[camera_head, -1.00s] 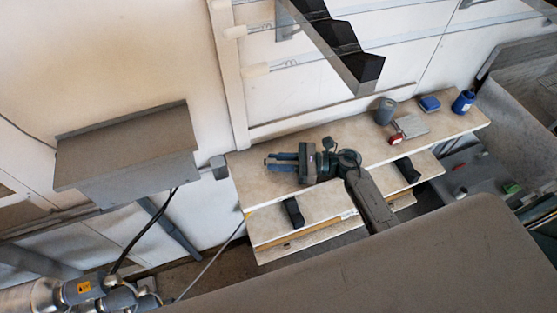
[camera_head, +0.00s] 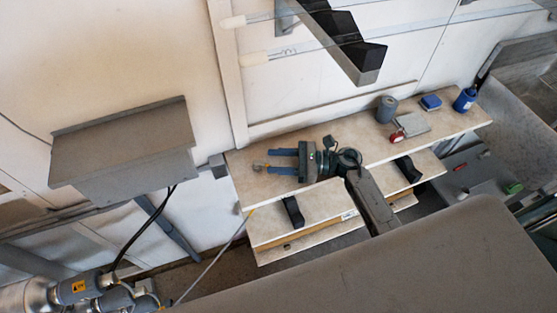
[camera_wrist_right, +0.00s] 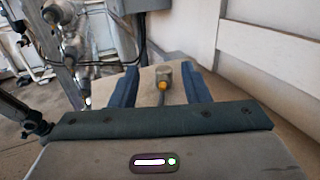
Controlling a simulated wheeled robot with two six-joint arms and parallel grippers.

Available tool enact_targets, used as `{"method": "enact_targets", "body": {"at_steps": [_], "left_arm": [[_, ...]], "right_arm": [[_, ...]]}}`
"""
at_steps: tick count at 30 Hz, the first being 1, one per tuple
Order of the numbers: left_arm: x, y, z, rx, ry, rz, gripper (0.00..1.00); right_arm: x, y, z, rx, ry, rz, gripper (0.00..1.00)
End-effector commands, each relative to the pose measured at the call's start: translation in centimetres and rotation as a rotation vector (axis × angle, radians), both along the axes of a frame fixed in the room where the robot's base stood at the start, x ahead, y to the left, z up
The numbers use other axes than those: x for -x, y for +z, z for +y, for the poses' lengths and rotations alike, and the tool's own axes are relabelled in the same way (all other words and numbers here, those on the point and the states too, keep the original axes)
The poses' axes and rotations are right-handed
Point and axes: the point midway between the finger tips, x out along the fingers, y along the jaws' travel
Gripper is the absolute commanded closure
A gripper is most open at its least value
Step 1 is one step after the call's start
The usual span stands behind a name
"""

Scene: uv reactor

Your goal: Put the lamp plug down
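The lamp plug, a small grey-beige block with an orange part (camera_wrist_right: 163,84), lies on the beige worktop (camera_head: 350,135) near its left end. It also shows as a small plug (camera_head: 260,166) in the head view. A thin cord seems to run from it toward my palm. My right gripper (camera_head: 271,161) is low over the worktop, pointing left. In the right wrist view its two blue fingers (camera_wrist_right: 160,70) stand apart on either side of the plug, with a gap on each side. My left gripper is not in view.
A grey canister (camera_head: 386,110), a red item (camera_head: 397,137), a grey flat pad (camera_head: 413,124), a blue box (camera_head: 430,102) and a blue bottle (camera_head: 465,99) stand at the worktop's right end. A grey wall box (camera_head: 125,150) is at the left.

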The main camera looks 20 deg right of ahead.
Motion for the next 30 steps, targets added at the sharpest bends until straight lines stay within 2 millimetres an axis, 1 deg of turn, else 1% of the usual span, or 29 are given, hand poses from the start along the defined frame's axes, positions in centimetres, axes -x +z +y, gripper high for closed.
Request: {"method": "enact_targets", "body": {"at_steps": [1, 4, 8, 13, 14, 15, 24, 30], "left_arm": [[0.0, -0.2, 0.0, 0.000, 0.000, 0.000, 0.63], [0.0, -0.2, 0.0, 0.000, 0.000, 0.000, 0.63], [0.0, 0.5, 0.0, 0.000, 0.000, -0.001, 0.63], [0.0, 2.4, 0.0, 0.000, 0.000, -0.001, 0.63], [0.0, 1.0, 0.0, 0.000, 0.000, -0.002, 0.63], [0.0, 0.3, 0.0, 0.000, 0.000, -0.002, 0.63], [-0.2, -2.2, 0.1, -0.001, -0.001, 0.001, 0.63], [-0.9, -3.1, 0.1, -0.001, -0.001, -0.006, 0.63]], "right_arm": [[0.5, -1.3, 0.0, 0.004, 0.000, 0.023, 0.58], [0.5, -1.3, 0.1, 0.004, 0.000, 0.023, 0.58], [0.5, -0.8, 0.1, 0.005, 0.000, 0.022, 0.58], [0.5, 0.6, 0.0, 0.004, 0.000, 0.023, 0.58], [0.8, -0.5, -0.8, 0.009, 0.000, 0.022, 0.58], [1.1, -0.6, -1.6, 0.010, 0.000, 0.020, 0.58], [2.9, -0.2, -7.0, 0.008, 0.001, 0.015, 0.58], [3.9, 0.2, -9.7, 0.006, 0.000, 0.013, 0.58]]}}
